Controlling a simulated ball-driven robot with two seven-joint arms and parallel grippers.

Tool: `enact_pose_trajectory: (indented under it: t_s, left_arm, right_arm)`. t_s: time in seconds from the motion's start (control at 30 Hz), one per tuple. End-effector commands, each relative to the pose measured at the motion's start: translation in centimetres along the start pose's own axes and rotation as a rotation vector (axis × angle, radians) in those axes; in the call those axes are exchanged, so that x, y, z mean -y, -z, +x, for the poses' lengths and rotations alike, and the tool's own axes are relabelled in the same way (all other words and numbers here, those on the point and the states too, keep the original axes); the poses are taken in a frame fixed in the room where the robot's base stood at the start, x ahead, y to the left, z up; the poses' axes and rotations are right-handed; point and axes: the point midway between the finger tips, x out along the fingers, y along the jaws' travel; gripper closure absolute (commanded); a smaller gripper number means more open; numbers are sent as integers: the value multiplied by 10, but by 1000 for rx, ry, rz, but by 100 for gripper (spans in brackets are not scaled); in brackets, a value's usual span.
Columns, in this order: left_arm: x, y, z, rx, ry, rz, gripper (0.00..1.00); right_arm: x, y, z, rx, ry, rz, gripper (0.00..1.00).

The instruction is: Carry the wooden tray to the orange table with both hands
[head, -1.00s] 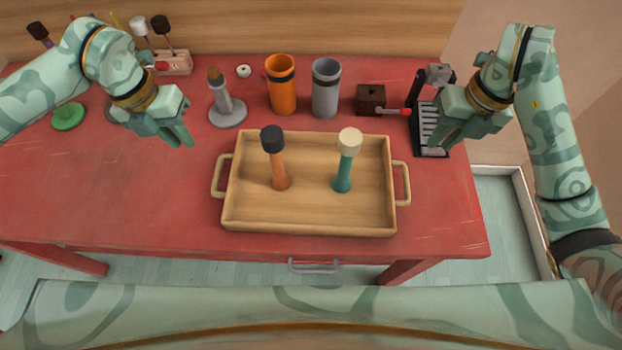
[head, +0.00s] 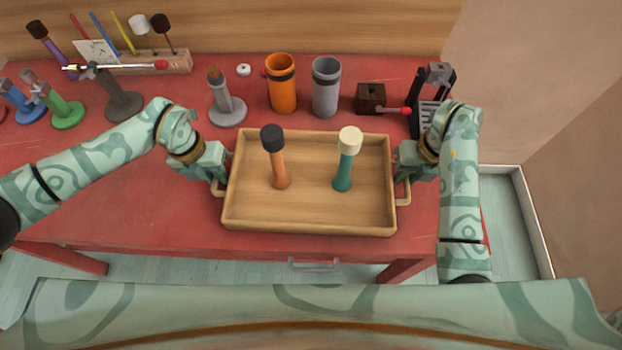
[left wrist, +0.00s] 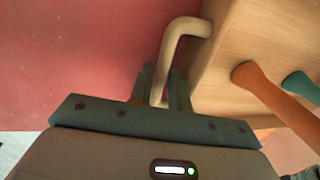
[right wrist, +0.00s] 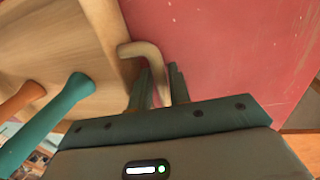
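The wooden tray (head: 310,222) rests flat on the red table, with a looped handle at each short end. Two mallets stand upright in it: an orange one with a dark head (head: 279,165) and a teal one with a cream head (head: 345,168). My left gripper (head: 218,182) is at the tray's left handle (left wrist: 178,35), its fingers close on both sides of the bar. My right gripper (head: 402,178) is at the right handle (right wrist: 145,50) in the same way. Both appear shut on the bars. No orange table is in view.
The red table (head: 120,215) holds an orange cup (head: 281,88), a grey cup (head: 325,92), a grey stand (head: 227,108) and a brown box (head: 370,98) behind the tray. Several stands and a mallet rack are at back left. The table front before the tray is clear.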

Motion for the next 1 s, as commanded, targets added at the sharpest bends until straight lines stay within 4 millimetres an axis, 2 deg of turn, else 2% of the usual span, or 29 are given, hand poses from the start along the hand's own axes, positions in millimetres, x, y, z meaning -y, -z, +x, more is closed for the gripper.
enact_pose_trajectory:
  t_s: [0.13, 0.4, 0.43, 0.5, 0.83, 1.0]
  left_arm:
    - [0, 0, 8, -1, 1, 0, 81]
    - [0, 0, 8, -1, 0, 0, 81]
    - [0, 0, 8, -1, 0, 0, 84]
    - [0, 0, 8, -1, 0, 0, 100]
    - [0, 0, 7, 1, 1, 1, 100]
    - [2, -1, -2, 5, 1, 1, 100]
  right_arm:
    - [-1, 0, 7, 0, -2, 0, 81]
    - [0, 0, 8, 1, -2, 0, 81]
    - [0, 0, 8, 1, -2, 0, 84]
    - [0, 0, 8, 1, -1, 0, 100]
    - [-1, -1, 7, 3, -2, 0, 100]
    - [-2, -1, -3, 7, -2, -1, 100]
